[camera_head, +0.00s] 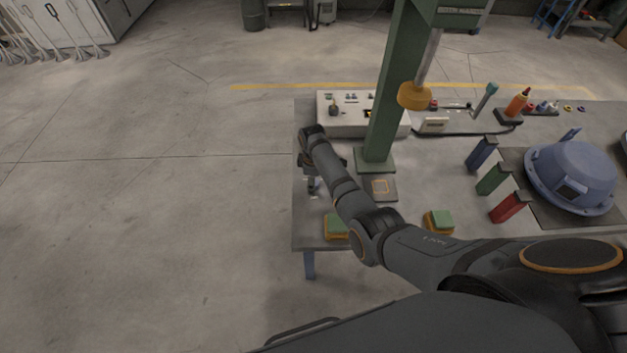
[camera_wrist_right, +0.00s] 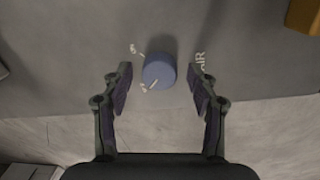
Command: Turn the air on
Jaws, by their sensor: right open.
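The blue round air knob (camera_wrist_right: 159,71) sits on the grey table top near its edge in the right wrist view. The letters AIR (camera_wrist_right: 200,63) are printed to its right, and two small white marks lie to its left. A pale line on the knob points toward the lower-left mark. My right gripper (camera_wrist_right: 160,82) is open, with one finger on each side of the knob and a visible gap on both sides. In the head view my right gripper (camera_head: 311,178) points down at the table's left edge and mostly hides the knob. My left gripper is out of view.
A green post (camera_head: 385,90) stands on the table beside my right arm. A white control box (camera_head: 345,117) is behind the gripper. Green-and-yellow blocks (camera_head: 438,222) lie near the front. A blue dome (camera_head: 572,172) and several coloured blocks are at right. Floor left of the table is clear.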

